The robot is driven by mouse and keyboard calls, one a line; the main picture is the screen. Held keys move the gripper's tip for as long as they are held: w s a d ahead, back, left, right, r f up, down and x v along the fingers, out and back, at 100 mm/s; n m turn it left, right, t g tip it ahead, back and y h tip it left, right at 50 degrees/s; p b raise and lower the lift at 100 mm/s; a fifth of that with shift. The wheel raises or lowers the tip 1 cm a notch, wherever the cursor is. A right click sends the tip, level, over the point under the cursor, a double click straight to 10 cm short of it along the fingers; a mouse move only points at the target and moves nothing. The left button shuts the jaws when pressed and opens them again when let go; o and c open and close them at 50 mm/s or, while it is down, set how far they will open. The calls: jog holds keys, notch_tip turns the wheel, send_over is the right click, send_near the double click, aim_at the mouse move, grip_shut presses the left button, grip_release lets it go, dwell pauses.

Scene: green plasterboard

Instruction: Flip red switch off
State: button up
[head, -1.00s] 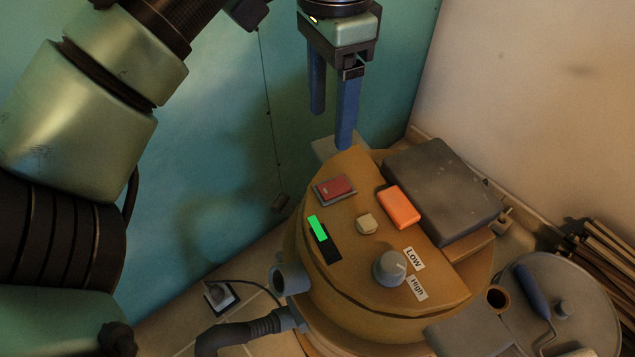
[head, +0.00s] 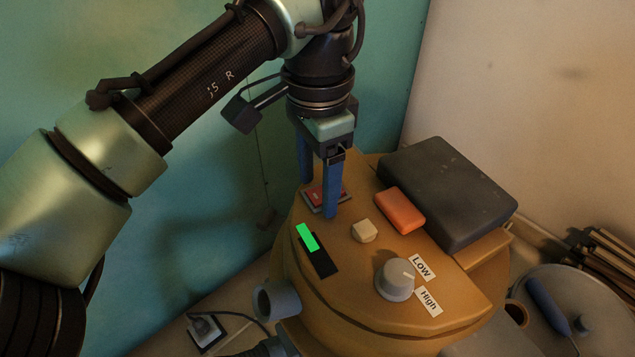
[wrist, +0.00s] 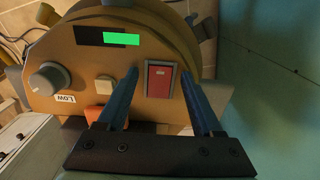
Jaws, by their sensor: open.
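The red switch (head: 322,196) is a red rocker in a grey frame on top of the orange-brown round machine (head: 350,285). In the head view my gripper's near finger partly hides it. In the wrist view the red switch (wrist: 160,78) lies between and just beyond the two blue fingers. My gripper (head: 318,198) points down over the switch, with its fingers apart and nothing held. In the wrist view my gripper (wrist: 162,88) spans both sides of the switch. I cannot tell whether the fingertips touch the machine's top.
The top also bears a green-lit display (head: 307,237), a cream button (head: 363,231), an orange block (head: 400,210) and a grey knob (head: 395,279) by Low and High labels. A dark grey box (head: 447,190) stands behind right. The green wall (head: 215,150) is close behind my gripper.

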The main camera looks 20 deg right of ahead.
grip_shut()
jog(key=r+p, duration=0.1)
jog(key=p, duration=0.3)
jog(key=shift+d+y, duration=0.15)
jog(key=shift+y, duration=0.15)
jog(key=shift+y+p, duration=0.3)
jog(key=shift+p, duration=0.8)
jog(key=y+p, duration=0.1)
jog(key=p, duration=0.3)
jog(key=shift+d+p, duration=0.25)
jog(key=shift+p, duration=0.15)
jog(key=shift+f+y+p, duration=0.35)
jog(key=shift+y+p, duration=0.05)
jog(key=shift+p, duration=0.1)
grip_release()
